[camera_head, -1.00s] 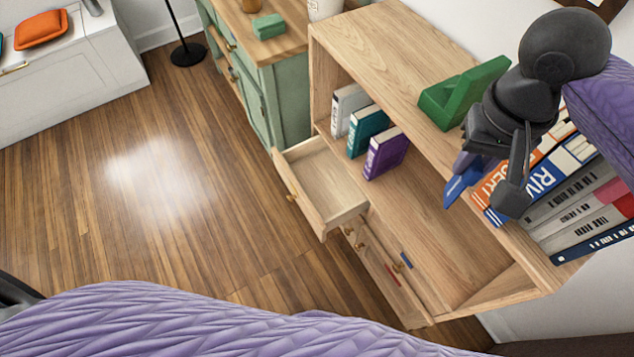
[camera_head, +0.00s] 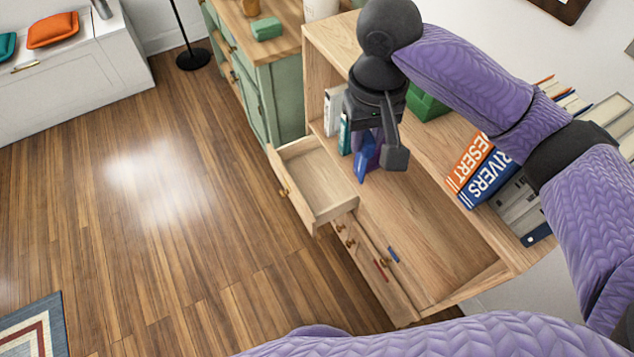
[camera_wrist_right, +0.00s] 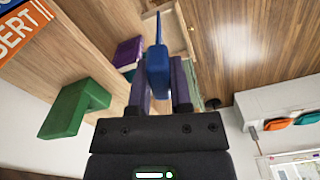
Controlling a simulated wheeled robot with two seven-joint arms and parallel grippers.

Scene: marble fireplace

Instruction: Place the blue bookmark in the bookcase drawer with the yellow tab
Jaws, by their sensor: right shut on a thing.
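My right gripper (camera_head: 380,155) is shut on the blue bookmark (camera_head: 362,163), in front of the bookcase and above its shelf. In the right wrist view the bookmark (camera_wrist_right: 157,65) stands between the two fingers (camera_wrist_right: 160,90) and sticks out beyond them. The bookcase (camera_head: 430,235) has one open drawer (camera_head: 318,187), empty where I see inside, to the left of and below the gripper. I cannot see a yellow tab on it. Closed drawers beside it carry a red tab (camera_head: 380,270) and a blue tab (camera_head: 393,254). My left gripper is out of view.
A white book (camera_head: 333,110) and a teal book (camera_head: 345,134) stand on the shelf behind the gripper. A green block-like object (camera_head: 425,104) is on the bookcase top. Large books (camera_head: 482,170) stand at its right. A green cabinet (camera_head: 280,95) adjoins.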

